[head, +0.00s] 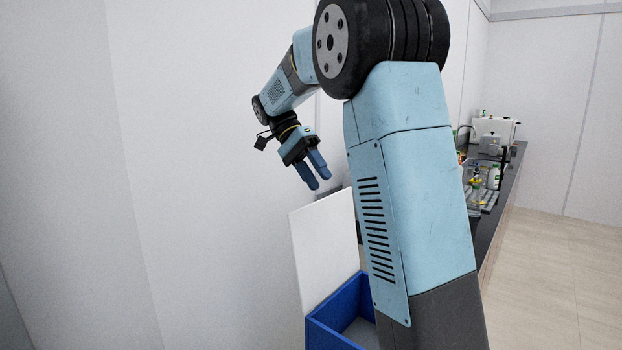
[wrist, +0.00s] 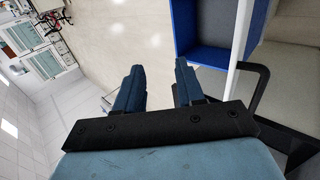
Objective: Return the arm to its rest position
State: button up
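My arm is raised and bent in the head view, with its light blue links filling the middle and right. My gripper (head: 319,180) hangs at the end of it, pointing down and to the right, in front of the white wall. In the wrist view my gripper (wrist: 156,80) shows its two blue fingers apart with a gap between them. Nothing is between the fingers; the floor shows behind them.
A blue bin (head: 322,325) stands below my gripper, beside an upright white panel (head: 326,250); the bin also shows in the wrist view (wrist: 185,30). A dark bench (head: 500,195) with lab items runs along the right. Tiled floor (head: 570,260) is clear at far right.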

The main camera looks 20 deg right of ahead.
jog(key=shift+s+r, duration=0.3)
jog(key=shift+s, duration=0.4)
jog(key=s+f+n+t+y, duration=0.1)
jog(key=s+f+n+t, duration=0.1)
jog(key=s+n+t, duration=0.2)
jog(key=s+f+n+t+y, duration=0.2)
jog(key=s+f+n+t, duration=0.1)
jog(key=s, duration=0.8)
jog(key=s+a+f+n+t+y, duration=0.1)
jog(key=s+f+n+t, duration=0.1)
jog(key=s+n+t, duration=0.2)
jog(key=s+t, duration=0.2)
jog(key=s, duration=0.1)
jog(key=shift+s+f+n, duration=0.2)
jog(key=shift+f+n, duration=0.05)
jog(key=shift+n, duration=0.15)
